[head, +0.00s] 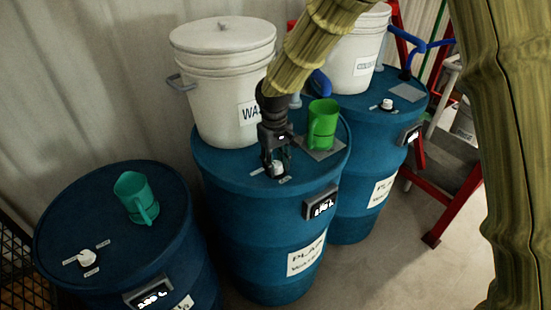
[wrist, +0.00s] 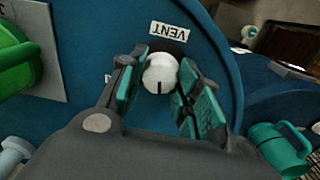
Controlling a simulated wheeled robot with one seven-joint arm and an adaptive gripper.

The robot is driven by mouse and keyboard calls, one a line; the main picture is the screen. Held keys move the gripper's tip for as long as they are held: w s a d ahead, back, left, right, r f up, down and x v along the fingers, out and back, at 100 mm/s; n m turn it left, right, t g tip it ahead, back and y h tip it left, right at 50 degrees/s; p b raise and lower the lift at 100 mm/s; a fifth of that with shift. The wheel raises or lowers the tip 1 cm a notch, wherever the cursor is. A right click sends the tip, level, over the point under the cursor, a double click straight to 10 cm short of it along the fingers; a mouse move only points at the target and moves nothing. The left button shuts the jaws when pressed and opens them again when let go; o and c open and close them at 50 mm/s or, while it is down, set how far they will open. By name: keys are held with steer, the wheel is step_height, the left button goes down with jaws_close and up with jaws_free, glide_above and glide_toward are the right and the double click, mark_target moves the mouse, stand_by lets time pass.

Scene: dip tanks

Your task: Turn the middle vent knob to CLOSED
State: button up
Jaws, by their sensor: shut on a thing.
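The middle vent knob (wrist: 160,72) is a small white knob with a dark line on it, on the lid of the middle blue drum (head: 230,165). In the head view the knob (head: 278,170) shows low between the fingers. My gripper (wrist: 158,85) comes down over the knob with a teal-padded finger on each side and is shut on it. The VENT label (wrist: 170,31) lies beside the knob and reads upside down in the wrist view. Another label near the left finger is mostly hidden.
A white bucket (head: 215,95) and a green jug (head: 322,125) stand on the same lid. The left drum (head: 60,225) carries a teal jug (head: 135,195) and its own knob (head: 87,258). The right drum (head: 400,110) has another knob (head: 387,104). A red ladder (head: 455,205) stands at right.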

mark_target(276, 164)
steer(key=n+p, duration=0.2)
steer(key=n, duration=0.4)
steer(key=shift+r+n, duration=0.1)
steer(key=shift+n, duration=0.2)
stand_by(0.3)
steer(key=o, duration=1)
steer(key=shift+o, duration=0.2)
step_height(276, 164, up, 12)
steer(key=shift+s, duration=0.15)
steer(key=shift+a, duration=0.15)
